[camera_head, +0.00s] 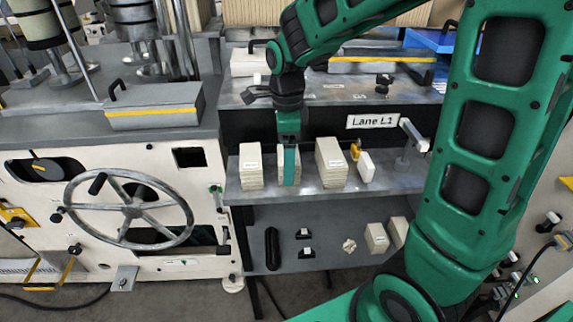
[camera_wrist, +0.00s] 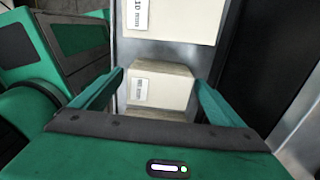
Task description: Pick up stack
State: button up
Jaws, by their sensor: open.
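Three cream stacks with white labels stand in a row on the grey shelf (camera_head: 310,196): a left stack (camera_head: 250,172), a middle stack (camera_head: 283,178) and a taller right stack (camera_head: 331,168). My gripper (camera_head: 289,178) points down at the middle stack and partly hides it. In the wrist view the open fingers of my gripper (camera_wrist: 160,80) lie on either side of one labelled stack (camera_wrist: 165,88), with gaps beside it. Whether a finger touches it cannot be told.
A small white block (camera_head: 366,167) and a yellow item (camera_head: 355,150) stand right of the stacks, under the Lane L1 sign (camera_head: 372,121). A lower shelf (camera_head: 325,235) holds more blocks (camera_head: 376,238) and small items. A machine with a handwheel (camera_head: 133,211) stands at left.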

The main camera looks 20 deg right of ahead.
jog(key=c, duration=1.2)
jog(key=shift+r, duration=0.1)
notch_tip(320, 180, up, 4)
jog(key=shift+w, duration=0.1)
jog(key=s+a+r, duration=0.2)
jog(key=a, duration=0.1)
jog(key=s+a+r, duration=0.2)
jog(key=a, duration=0.1)
jog(key=s+a+r, duration=0.1)
jog(key=a+r, duration=0.2)
jog(key=a, duration=0.1)
jog(key=shift+s+a, duration=0.1)
jog(key=shift+s, duration=0.3)
